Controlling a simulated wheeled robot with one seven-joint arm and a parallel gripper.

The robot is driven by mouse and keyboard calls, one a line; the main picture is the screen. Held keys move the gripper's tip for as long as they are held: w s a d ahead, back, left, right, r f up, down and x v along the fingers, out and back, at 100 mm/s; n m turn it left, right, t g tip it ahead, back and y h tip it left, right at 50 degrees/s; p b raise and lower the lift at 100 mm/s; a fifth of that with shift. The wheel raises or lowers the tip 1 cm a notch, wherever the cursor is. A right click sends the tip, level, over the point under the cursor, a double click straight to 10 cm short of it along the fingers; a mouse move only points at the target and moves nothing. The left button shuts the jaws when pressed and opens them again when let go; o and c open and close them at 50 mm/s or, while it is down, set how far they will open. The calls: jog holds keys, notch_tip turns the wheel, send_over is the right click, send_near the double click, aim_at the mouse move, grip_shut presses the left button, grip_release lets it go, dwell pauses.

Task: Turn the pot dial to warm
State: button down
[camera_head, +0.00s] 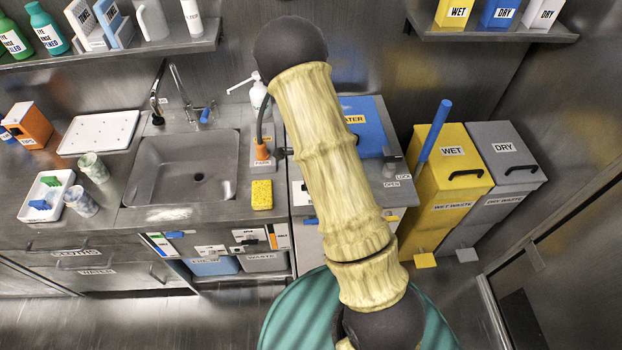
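I cannot make out a pot or its dial for certain. A counter unit with a blue lid (362,124) stands at the middle right, and a label ending in "ATER" shows on the lid. A grey latch-like part (391,166) sits at its right, near small labels that seem to read "LOCK" and "OPEN". My arm crosses in front of this unit and hides much of its left side and front. My gripper does not show; the arm's far end is hidden beyond the dark joint at the top.
A sink (187,168), a yellow sponge (262,194) and an orange-topped holder (263,152) are left of my arm. A yellow wet bin (441,190) and a grey dry bin (503,165) stand right. Shelves run above. The floor at lower left is clear.

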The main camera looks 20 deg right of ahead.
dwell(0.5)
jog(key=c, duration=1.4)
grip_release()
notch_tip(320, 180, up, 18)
jog(key=p, duration=0.1)
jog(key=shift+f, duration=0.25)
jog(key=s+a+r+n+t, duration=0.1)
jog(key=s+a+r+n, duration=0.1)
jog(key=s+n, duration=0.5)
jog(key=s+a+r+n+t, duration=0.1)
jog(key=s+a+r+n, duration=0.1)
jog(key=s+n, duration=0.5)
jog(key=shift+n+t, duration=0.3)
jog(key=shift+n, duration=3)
